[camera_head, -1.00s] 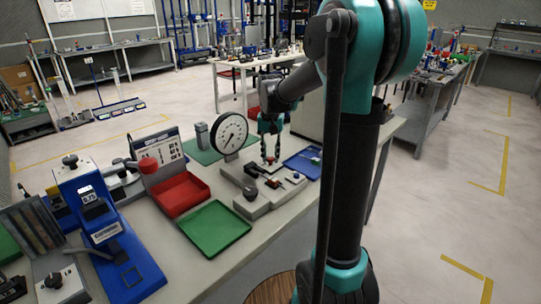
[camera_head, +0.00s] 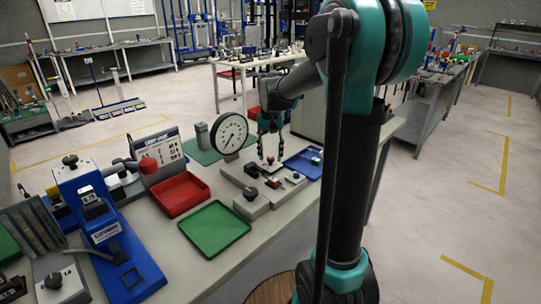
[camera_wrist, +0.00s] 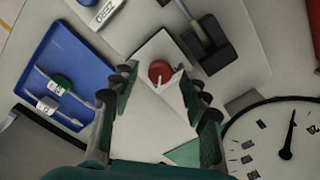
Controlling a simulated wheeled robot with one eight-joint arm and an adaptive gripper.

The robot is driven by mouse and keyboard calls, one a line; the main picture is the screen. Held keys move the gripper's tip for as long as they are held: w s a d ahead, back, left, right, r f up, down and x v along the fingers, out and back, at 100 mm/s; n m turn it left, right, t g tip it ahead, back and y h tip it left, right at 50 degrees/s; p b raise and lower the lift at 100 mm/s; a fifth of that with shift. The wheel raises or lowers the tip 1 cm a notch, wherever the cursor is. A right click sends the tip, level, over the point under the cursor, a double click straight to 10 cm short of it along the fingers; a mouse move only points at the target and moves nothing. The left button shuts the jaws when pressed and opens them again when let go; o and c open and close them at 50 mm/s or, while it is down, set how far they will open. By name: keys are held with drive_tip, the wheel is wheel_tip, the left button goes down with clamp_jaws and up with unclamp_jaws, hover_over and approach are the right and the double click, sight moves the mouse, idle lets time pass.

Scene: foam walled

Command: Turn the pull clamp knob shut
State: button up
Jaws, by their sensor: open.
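A small round red knob (camera_wrist: 160,72) with a pale pointer line sits on a light grey block in the wrist view, and I take it to be the clamp knob. It also shows small in the head view (camera_head: 270,158), on the grey fixture (camera_head: 237,174) on the bench. My gripper (camera_wrist: 162,77) is open, with one finger on each side of the knob and visible gaps between. In the head view my gripper (camera_head: 271,154) points down over the fixture. I cannot tell its height above the knob.
A dial gauge (camera_head: 230,133) stands close to my gripper. A dark lever block (camera_wrist: 208,46) lies near the knob. A blue tray (camera_wrist: 67,80) with small parts is beside the fixture. Red (camera_head: 180,195) and green (camera_head: 215,229) trays lie toward the front.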

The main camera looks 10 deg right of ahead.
sight(271, 158)
wheel_tip(271, 158, up, 12)
drive_tip(key=shift+f, duration=0.25)
drive_tip(key=shift+s, duration=0.1)
